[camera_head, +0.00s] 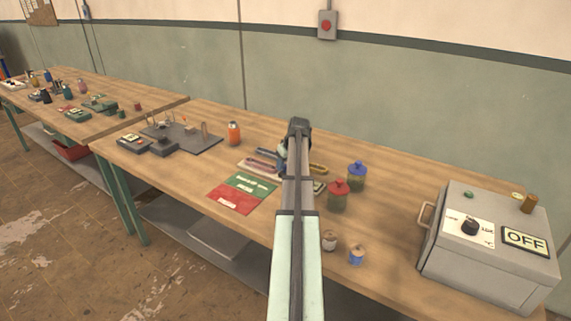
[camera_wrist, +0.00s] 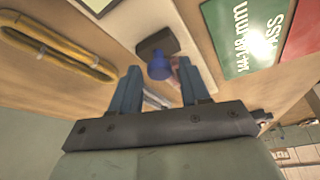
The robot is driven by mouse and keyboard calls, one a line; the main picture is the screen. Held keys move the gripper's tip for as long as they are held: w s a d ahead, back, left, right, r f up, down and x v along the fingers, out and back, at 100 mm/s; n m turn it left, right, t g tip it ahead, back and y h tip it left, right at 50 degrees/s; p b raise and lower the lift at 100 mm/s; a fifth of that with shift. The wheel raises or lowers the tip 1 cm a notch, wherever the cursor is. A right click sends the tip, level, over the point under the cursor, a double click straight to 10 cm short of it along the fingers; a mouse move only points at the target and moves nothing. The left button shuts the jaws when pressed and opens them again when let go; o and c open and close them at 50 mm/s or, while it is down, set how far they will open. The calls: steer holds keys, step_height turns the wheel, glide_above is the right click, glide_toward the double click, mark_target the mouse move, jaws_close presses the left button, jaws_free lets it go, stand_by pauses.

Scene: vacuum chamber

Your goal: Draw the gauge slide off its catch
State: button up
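In the wrist view a blue round knob (camera_wrist: 159,68) shows beside a dark grey block (camera_wrist: 157,43) on a pale plate (camera_wrist: 143,20); I take these to belong to the gauge. My gripper (camera_wrist: 159,78) is open, its two blue fingers on either side of the knob in the picture. I cannot tell whether they touch it. A pinkish part and grey bars show partly between and behind the fingers. In the head view the pale plate (camera_head: 246,167) lies mid-bench with a pinkish bar (camera_head: 262,163) on it, and my arm covers its right side. The catch cannot be made out.
A green PASS card (camera_wrist: 235,40) and a red card (camera_head: 232,197) lie by the plate. A yellow loop-shaped piece (camera_wrist: 55,45) lies on the other side. Red-lidded (camera_head: 338,195) and blue-lidded jars (camera_head: 357,176) and a grey box reading OFF (camera_head: 475,268) stand right.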

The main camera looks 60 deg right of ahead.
jaws_close()
stand_by(0.3)
steer(key=shift+s, duration=0.8)
steer(key=shift+o, duration=1.1)
jaws_free()
steer(key=shift+w, duration=0.1)
steer(key=v, duration=1.4)
steer(key=shift+f, duration=0.1)
